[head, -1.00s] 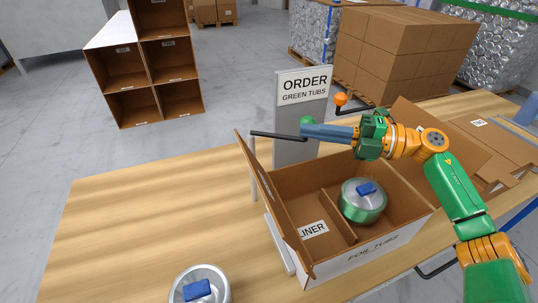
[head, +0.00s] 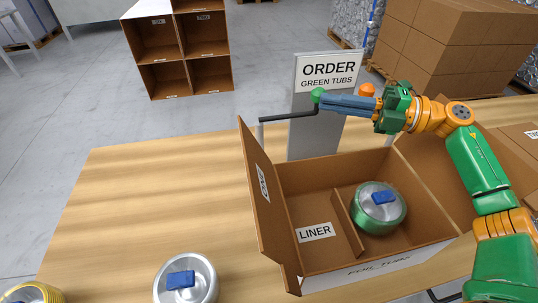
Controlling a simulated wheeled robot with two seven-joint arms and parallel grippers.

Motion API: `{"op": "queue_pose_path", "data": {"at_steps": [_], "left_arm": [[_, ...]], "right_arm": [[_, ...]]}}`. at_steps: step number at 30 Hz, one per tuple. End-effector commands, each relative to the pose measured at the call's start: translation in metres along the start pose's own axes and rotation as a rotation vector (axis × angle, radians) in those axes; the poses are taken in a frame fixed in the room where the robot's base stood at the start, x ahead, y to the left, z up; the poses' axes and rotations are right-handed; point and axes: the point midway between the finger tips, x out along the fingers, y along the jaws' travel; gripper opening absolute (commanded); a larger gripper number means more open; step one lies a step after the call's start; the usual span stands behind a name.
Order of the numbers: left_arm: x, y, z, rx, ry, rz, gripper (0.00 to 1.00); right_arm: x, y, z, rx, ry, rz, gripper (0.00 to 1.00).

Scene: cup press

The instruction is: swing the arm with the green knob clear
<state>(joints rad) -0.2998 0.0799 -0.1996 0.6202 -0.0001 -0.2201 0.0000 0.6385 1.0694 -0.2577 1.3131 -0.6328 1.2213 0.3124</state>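The green knob (head: 317,95) tops the free end of a black swing arm (head: 288,116). This arm runs from a post at the carton's left back corner to the right, above the carton's back edge, in front of the order sign. My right gripper (head: 323,102) has its grey-blue fingers at the green knob, reaching in from the right. The fingers are seen from the side, so their gap and any grip on the knob are hidden. An orange knob (head: 367,89) shows behind the fingers. The open carton (head: 375,262) stands below. My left gripper is out of view.
A green tub (head: 379,219) with a blue block on its lid sits in the carton's right compartment; a liner label (head: 315,231) lies in the left one. A silver tub (head: 187,287) and part of a yellow tub (head: 32,295) stand at the front. The table's left is clear.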

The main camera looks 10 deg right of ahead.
Motion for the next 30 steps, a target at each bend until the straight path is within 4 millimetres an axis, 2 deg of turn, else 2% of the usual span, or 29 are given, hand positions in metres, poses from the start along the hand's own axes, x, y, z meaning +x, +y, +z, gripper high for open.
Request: {"op": "queue_pose_path", "data": {"at_steps": [17, 20, 23, 30], "left_arm": [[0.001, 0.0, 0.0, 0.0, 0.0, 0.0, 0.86], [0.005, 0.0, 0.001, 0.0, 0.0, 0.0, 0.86], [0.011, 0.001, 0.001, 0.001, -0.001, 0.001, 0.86], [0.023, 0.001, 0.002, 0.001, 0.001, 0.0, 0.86]], "right_arm": [[-0.003, 0.006, 0.004, -0.006, -0.022, 0.01, 0.0], [-0.005, 0.017, -0.001, -0.013, -0.018, 0.01, 0.0], [-0.007, 0.037, -0.011, -0.024, -0.013, 0.011, 0.0], [-0.007, 0.083, -0.051, -0.023, -0.008, 0.008, 0.0]]}}
